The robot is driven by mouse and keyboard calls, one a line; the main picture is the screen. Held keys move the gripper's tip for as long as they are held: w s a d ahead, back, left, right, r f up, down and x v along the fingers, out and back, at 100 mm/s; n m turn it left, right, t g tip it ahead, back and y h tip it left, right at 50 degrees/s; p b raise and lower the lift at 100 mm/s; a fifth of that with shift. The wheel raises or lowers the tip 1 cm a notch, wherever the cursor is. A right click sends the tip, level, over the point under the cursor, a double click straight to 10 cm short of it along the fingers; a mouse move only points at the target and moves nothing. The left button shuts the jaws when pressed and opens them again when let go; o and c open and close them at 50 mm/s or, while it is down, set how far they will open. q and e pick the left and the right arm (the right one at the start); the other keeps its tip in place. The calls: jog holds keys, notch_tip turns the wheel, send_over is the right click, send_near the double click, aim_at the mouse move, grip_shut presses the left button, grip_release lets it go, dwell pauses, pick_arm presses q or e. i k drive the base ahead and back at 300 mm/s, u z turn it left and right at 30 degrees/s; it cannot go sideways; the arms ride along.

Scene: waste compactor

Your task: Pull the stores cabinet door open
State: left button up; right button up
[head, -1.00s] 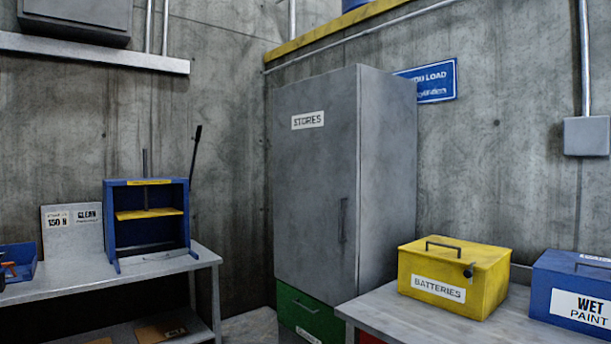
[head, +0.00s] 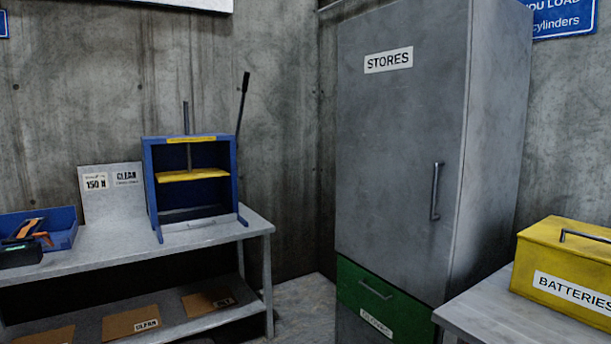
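The grey stores cabinet (head: 497,130) stands against the back corner, right of centre in the head view. Its door (head: 390,165) faces me, appears shut, and carries a white STORES label (head: 388,60). A dark vertical bar handle (head: 435,191) sits near the door's right edge. Nothing touches the handle. Neither of my grippers is in view.
A table (head: 485,309) with a yellow BATTERIES box (head: 560,265) stands in front of the cabinet's right side. A green drawer (head: 375,297) is below the door. A bench (head: 110,246) with a blue press (head: 151,195) is at left. Bare floor (head: 303,305) shows between.

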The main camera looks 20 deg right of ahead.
aim_at(404, 73)
jog(key=u, duration=0.25)
jog(key=i, duration=2.2)
jog(key=z, duration=1.45)
jog(key=i, duration=1.15)
jog(key=z, duration=1.1)
